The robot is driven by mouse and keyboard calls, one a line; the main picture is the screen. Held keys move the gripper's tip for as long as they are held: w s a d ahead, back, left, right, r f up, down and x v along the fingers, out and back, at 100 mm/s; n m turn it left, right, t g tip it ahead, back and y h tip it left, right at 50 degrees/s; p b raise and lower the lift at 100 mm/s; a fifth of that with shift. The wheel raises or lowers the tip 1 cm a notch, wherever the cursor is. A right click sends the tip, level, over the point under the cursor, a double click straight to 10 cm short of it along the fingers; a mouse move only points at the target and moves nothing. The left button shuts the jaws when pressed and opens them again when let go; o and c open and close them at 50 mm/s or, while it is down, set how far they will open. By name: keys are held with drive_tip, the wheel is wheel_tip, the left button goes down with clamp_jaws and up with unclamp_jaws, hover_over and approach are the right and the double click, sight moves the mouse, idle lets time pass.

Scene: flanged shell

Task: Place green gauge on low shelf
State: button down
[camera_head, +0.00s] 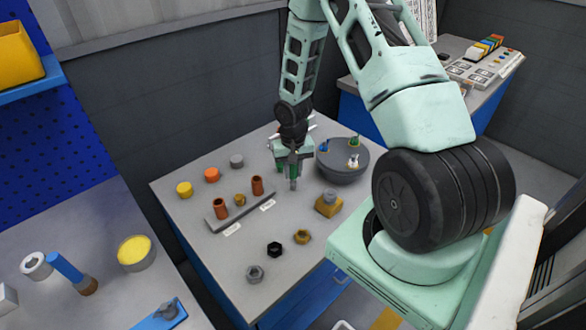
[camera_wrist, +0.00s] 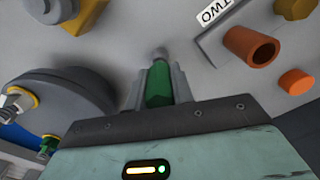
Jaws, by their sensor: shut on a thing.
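My gripper (camera_head: 293,172) is shut on the green gauge (camera_wrist: 158,85), a green cylinder with a grey tip. The wrist view shows the gauge between the two fingers (camera_wrist: 158,92), its tip pointing away from the palm.
The round grey stand (camera_head: 343,174) holds small blue, green and white-tipped pieces. A grey strip (camera_head: 240,208) bears copper cylinders (camera_head: 221,209). A yellow block (camera_head: 328,204), several nuts (camera_head: 274,249) and coloured discs (camera_head: 212,174) lie around.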

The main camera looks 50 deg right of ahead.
drive_tip(key=shift+f, duration=0.2)
drive_tip(key=shift+f, duration=0.15)
drive_tip(key=c, duration=1.2)
unclamp_jaws()
